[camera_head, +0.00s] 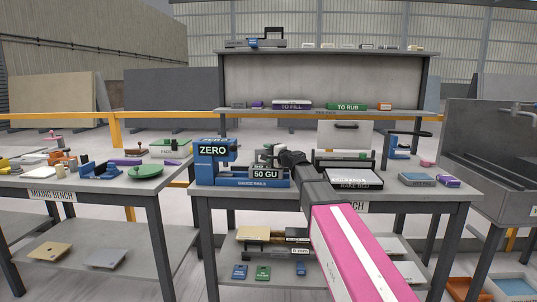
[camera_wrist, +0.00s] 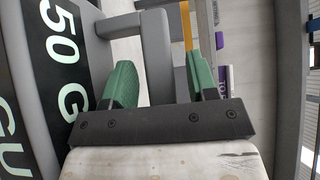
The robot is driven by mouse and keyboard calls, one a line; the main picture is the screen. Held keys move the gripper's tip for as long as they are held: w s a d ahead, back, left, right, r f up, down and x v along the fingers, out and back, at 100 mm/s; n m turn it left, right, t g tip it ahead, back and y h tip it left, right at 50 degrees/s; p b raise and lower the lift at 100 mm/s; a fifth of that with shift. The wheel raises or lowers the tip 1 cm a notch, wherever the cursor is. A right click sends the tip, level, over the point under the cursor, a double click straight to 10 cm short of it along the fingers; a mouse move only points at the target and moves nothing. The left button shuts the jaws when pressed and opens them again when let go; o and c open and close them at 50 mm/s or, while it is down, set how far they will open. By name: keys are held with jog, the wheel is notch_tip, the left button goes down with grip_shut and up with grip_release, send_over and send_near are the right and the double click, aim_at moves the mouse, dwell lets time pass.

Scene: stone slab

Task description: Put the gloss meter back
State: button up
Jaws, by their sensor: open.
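The gloss meter (camera_head: 265,173) shows a black "50 GU" display and sits at the right end of a blue stand (camera_head: 240,183) on the middle bench. The stand carries a "ZERO" sign (camera_head: 212,150) at its left. My gripper (camera_head: 270,154) is at the top of the meter, and my wrist partly hides that area. In the wrist view the "50 GU" display (camera_wrist: 62,40) fills the left edge. A grey handle-like bar (camera_wrist: 156,55) stands between the two green fingertips of my open gripper (camera_wrist: 165,82), with gaps visible on both sides.
A rake bed box (camera_head: 345,184) stands right of my arm, with a blue device (camera_head: 398,150) behind it and grey-blue blocks (camera_head: 416,179) farther right. A rear shelf holds "TO FILL" (camera_head: 292,105) and "TO RUB" (camera_head: 347,106) labels. The mixing bench (camera_head: 52,194) is at left, a sink (camera_head: 490,150) at right.

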jog(key=shift+r, duration=0.15)
jog(key=shift+s+d, duration=0.2)
jog(key=shift+s, duration=0.1)
jog(key=v, duration=1.1)
jog(key=shift+d, duration=0.15)
jog(key=shift+s, duration=0.1)
